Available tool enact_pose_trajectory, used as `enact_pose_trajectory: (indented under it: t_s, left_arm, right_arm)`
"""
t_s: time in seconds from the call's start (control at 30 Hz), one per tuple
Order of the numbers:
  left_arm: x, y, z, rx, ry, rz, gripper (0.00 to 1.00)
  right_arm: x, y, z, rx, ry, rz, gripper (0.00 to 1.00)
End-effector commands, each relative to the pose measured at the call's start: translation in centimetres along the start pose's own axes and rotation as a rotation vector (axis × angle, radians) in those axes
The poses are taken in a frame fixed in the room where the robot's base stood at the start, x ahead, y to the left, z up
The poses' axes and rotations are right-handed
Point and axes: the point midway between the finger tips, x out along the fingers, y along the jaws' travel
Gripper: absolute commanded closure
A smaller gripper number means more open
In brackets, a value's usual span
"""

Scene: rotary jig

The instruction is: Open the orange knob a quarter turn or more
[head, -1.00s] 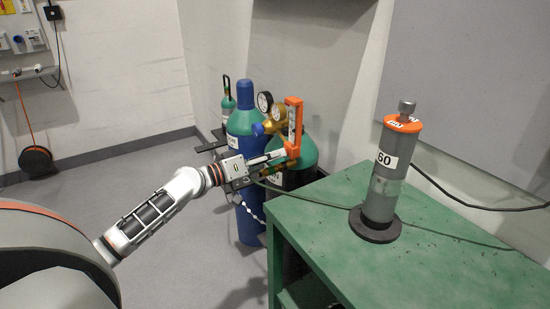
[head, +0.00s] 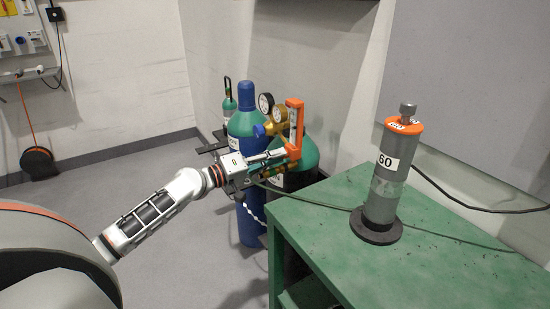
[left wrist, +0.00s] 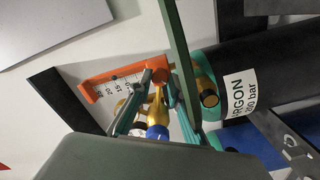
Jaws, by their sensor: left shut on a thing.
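The orange knob (left wrist: 160,74) shows in the left wrist view as a small round part at the end of the orange flow-meter frame. The flow meter (head: 294,120) stands upright in the head view, on the brass regulator of a green-topped cylinder. It also shows in the left wrist view (left wrist: 92,90), with a scale. My left gripper (head: 281,157) reaches in from the left, its fingertips at the flow meter's lower end. In the left wrist view its jaws (left wrist: 160,88) are shut on the knob, which they partly hide. How far the knob is turned cannot be told. My right gripper is not in view.
A blue cylinder (head: 247,190) stands close beside my left gripper. The brass regulator (head: 276,122) with round gauges is just behind. A green table (head: 440,270) bears a grey orange-topped cylinder (head: 383,190) marked 60. A dark hose crosses the table.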

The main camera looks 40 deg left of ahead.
Motion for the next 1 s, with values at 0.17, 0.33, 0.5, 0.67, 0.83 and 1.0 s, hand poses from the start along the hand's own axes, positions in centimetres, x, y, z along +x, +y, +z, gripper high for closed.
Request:
enact_pose_trajectory:
  t_s: [0.17, 0.33, 0.5, 0.67, 0.83, 1.0]
  left_arm:
    - [-0.01, 0.12, -0.27, 0.001, 0.005, 0.002, 1.00]
    - [-0.01, 0.10, -0.22, 0.002, 0.004, 0.001, 0.64]
    - [0.00, 0.05, -0.13, 0.001, 0.003, 0.001, 0.64]
    - [0.00, 0.03, -0.08, 0.015, 0.002, 0.001, 0.64]
    - [0.00, 0.00, -0.05, 0.114, 0.002, 0.001, 0.64]
    - [0.01, 0.04, -0.03, 0.301, 0.002, 0.001, 0.64]
  right_arm:
    - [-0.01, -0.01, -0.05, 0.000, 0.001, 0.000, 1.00]
    - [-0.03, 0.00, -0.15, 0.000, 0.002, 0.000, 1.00]
    - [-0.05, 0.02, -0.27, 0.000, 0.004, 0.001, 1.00]
    - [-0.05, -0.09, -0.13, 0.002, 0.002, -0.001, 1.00]
    - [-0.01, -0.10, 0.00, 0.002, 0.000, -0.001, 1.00]
    - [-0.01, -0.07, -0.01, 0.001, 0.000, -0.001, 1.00]
